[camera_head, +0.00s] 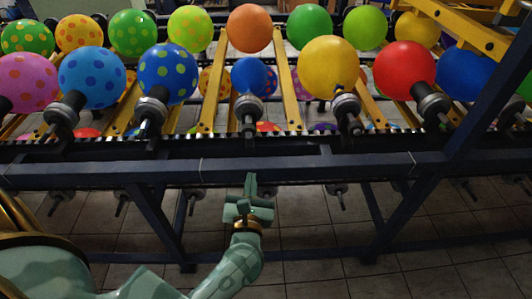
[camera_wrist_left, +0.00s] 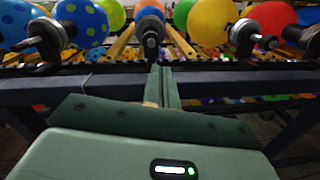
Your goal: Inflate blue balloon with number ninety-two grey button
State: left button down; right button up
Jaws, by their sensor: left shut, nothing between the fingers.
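A plain blue balloon (camera_head: 253,77) shows in the middle of the head view, behind the front row. Another plain blue balloon (camera_head: 466,76) is at the right, partly hidden by a dark post. Two spotted blue balloons (camera_head: 92,77) (camera_head: 168,72) are at the left. The middle holder (camera_head: 248,115) in the front row has no balloon on its end. I can make out no number ninety-two or grey button. My left gripper (camera_head: 249,186) is shut and empty, below and in front of the middle holder. In the left wrist view, its fingers (camera_wrist_left: 161,85) point toward that holder (camera_wrist_left: 151,40). My right gripper is out of view.
A dark horizontal beam (camera_head: 300,165) runs across the rack between my left gripper and the balloons. Yellow (camera_head: 328,65) and red (camera_head: 404,68) balloons sit right of the middle holder. Slanted dark legs stand below. The tiled floor (camera_head: 310,235) is open in front.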

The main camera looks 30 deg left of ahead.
pick_arm(q)
jog(key=n, duration=0.2)
jog(key=n+g, duration=0.1)
send_near(248, 137)
jog(key=shift+y, duration=0.4)
jog(key=x, duration=0.5)
jog(key=shift+w+d+f, duration=0.15)
jog(key=shift+w, duration=0.1)
jog(key=shift+b+x, duration=0.35)
jog(key=shift+x, duration=0.4)
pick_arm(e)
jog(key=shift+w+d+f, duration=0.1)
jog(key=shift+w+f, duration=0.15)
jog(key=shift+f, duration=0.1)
